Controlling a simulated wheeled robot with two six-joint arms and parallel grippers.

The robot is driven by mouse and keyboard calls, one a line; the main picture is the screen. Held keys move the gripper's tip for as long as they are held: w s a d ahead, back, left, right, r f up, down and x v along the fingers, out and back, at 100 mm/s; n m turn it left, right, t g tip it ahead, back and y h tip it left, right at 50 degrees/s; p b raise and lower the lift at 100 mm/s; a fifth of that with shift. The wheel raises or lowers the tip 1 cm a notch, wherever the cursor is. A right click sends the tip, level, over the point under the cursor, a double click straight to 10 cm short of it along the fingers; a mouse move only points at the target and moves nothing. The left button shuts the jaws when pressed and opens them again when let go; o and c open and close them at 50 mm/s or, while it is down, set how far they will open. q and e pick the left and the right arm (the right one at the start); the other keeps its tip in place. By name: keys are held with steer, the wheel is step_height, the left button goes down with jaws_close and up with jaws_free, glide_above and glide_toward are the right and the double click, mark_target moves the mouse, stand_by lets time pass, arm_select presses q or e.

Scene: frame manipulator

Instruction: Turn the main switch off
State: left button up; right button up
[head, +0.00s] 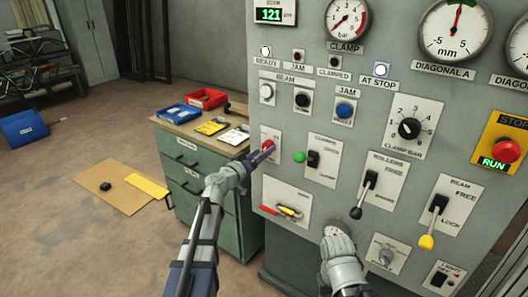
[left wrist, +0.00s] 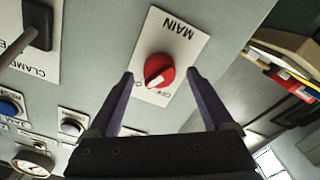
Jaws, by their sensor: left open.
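The main switch is a red rotary knob (head: 268,143) on a white plate at the left of the grey panel. In the left wrist view the red knob (left wrist: 160,68) has a white pointer mark, and its plate (left wrist: 184,43) reads MAIN. Smaller lettering near the pointer is partly hidden and hard to read. My left gripper (head: 261,154) is at the knob in the head view. In the left wrist view my left gripper (left wrist: 160,74) is open, one dark finger on each side of the knob; contact is not clear. My right gripper (head: 335,236) is low before the panel, its fingers not distinguishable.
A green cabinet (head: 222,190) with red and blue trays stands at left. Long levers (head: 367,183) are farther right.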

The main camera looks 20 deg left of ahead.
arm_select(q)
steer(key=shift+x, duration=0.8)
steer(key=shift+c, duration=0.2)
jaws_close()
steer(key=n, duration=1.1)
steer(key=shift+r+n, duration=0.1)
steer(key=shift+n, duration=0.2)
steer(key=shift+s+n, duration=0.1)
steer(key=shift+n, duration=0.2)
stand_by(0.3)
